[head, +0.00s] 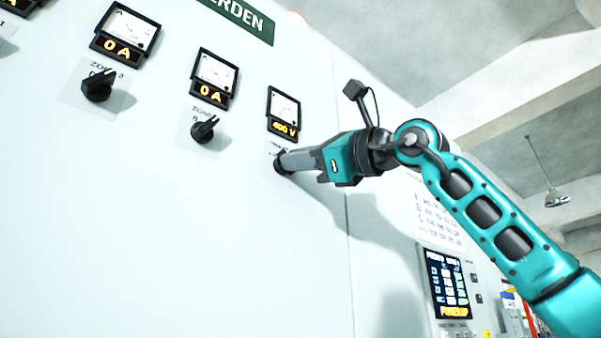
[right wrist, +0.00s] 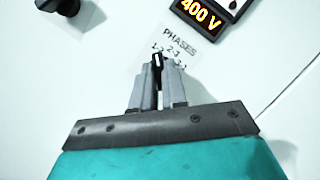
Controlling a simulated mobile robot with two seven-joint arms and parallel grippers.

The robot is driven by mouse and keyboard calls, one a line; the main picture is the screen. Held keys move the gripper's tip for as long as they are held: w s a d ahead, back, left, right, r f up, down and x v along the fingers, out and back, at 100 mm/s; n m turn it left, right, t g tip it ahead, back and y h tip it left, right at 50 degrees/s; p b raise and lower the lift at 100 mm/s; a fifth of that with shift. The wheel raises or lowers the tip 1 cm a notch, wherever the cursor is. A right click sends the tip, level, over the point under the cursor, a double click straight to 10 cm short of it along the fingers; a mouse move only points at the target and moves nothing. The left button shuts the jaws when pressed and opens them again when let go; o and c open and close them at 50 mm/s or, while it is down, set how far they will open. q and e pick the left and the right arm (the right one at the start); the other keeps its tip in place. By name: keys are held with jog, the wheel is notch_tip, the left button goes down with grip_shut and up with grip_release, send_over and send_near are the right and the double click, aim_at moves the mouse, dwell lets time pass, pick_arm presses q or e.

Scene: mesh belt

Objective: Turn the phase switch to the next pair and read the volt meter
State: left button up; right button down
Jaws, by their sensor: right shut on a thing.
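The phase switch is a black knob on the pale panel, gripped by my right gripper (head: 283,163). In the right wrist view the knob (right wrist: 158,60) shows between the fingertips of my right gripper (right wrist: 158,84), under a label reading PHASES with 1-2, 2-3 and 3-1. Its pointer seems to point up, near the 1-2 and 2-3 marks; I cannot tell exactly which. The volt meter (head: 284,110) sits just above the switch and its orange display reads 400 V. The display also shows in the right wrist view (right wrist: 202,13). My left gripper is not in view.
Two meters reading 0 A (head: 123,36) (head: 214,77) stand to the left, each above a black zone knob (head: 98,86) (head: 204,130). A lit screen (head: 446,283) and a printed sheet (head: 437,212) are at the lower right. The panel below the knobs is bare.

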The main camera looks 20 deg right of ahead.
pick_arm(q)
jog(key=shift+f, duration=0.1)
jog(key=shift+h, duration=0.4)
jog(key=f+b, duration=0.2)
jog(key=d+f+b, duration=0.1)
jog(key=b, duration=0.2)
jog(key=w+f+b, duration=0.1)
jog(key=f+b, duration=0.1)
jog(key=b, duration=0.1)
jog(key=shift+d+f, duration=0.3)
pick_arm(e)
jog(key=m+t+h, duration=0.1)
jog(key=m, duration=0.3)
jog(key=m+t+h, duration=0.1)
jog(key=m+h, duration=0.1)
jog(key=m, duration=0.2)
jog(key=m+t+h, duration=0.1)
jog(key=m+t, duration=0.1)
jog(key=m, duration=0.2)
jog(key=shift+s+a+f+h, duration=0.1)
jog(key=shift+s+a+h, duration=0.05)
jog(key=shift+a+h, duration=0.15)
jog(key=shift+d+m, duration=0.1)
jog(key=shift+m, duration=0.2)
jog(key=c, duration=1.2)
grip_release()
jog(key=shift+o, duration=0.2)
